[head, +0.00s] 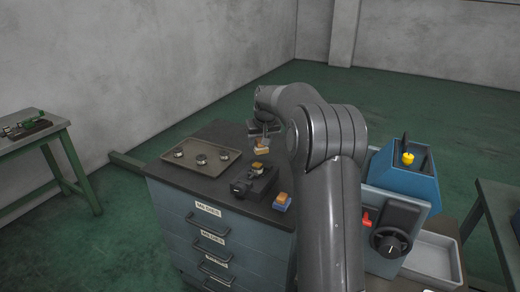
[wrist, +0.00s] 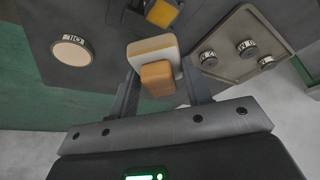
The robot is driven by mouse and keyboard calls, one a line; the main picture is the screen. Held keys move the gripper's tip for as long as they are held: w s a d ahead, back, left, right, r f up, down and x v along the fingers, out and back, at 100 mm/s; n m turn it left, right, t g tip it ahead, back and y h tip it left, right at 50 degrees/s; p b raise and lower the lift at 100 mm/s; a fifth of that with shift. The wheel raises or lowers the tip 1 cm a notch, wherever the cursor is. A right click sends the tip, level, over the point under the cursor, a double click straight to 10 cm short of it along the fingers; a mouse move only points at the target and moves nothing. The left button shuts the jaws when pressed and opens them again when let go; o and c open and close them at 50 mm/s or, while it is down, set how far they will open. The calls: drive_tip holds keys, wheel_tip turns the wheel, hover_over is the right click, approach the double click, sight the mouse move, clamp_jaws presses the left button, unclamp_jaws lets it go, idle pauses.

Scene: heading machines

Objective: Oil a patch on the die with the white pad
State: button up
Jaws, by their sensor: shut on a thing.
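My gripper (wrist: 163,88) is shut on the white pad (wrist: 141,48), which has an orange grip block on it. The head view also shows the pad (head: 261,149) below my gripper (head: 263,134), above the cabinet top. The pad's underside is hidden.
A tray (head: 180,165) with several small labelled round pieces stands at the left of the cabinet top (head: 225,133). A dark block (head: 262,184) with a yellow-orange piece (head: 257,167) is near the front. A blue-and-orange pad (head: 282,201) stands beside it. A blue machine (head: 392,172) is at right.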

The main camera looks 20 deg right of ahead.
drive_tip(key=shift+r, duration=1.5)
